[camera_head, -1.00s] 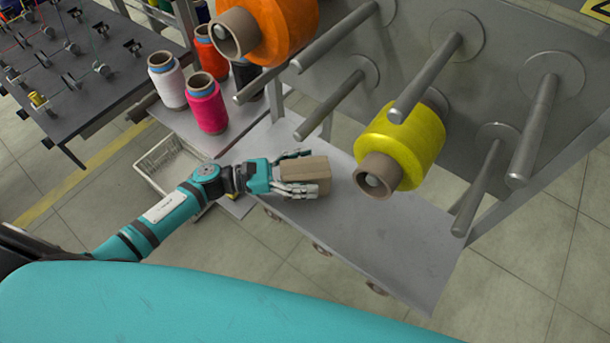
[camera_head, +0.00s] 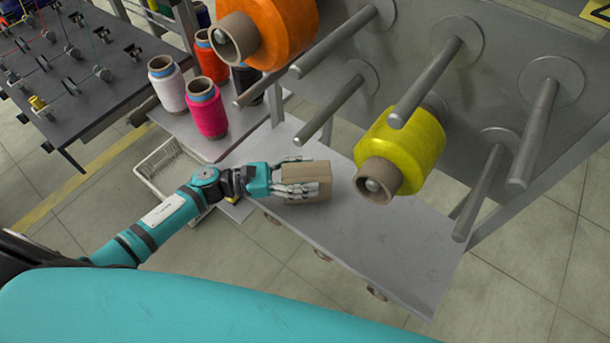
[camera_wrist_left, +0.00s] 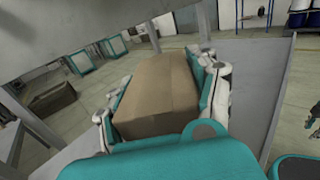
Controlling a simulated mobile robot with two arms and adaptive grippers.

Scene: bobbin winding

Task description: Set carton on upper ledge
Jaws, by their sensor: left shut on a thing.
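The carton (camera_head: 316,178) is a small plain brown box in the middle of the head view. My left gripper (camera_head: 300,180) is shut on it, with its fingers along the carton's sides. The carton appears over the grey metal ledge (camera_head: 400,256); I cannot tell whether it touches the surface. In the left wrist view the carton (camera_wrist_left: 160,95) fills the space between the two fingers of the left gripper (camera_wrist_left: 165,105). My right gripper is not in view.
Steel pegs (camera_head: 432,80) stick out above the ledge, with a yellow spool (camera_head: 412,145) and an orange spool (camera_head: 280,30) on two of them. Pink (camera_head: 207,115) and white (camera_head: 168,88) cones stand at left. A white basket (camera_head: 165,165) sits lower. The ledge's right part is clear.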

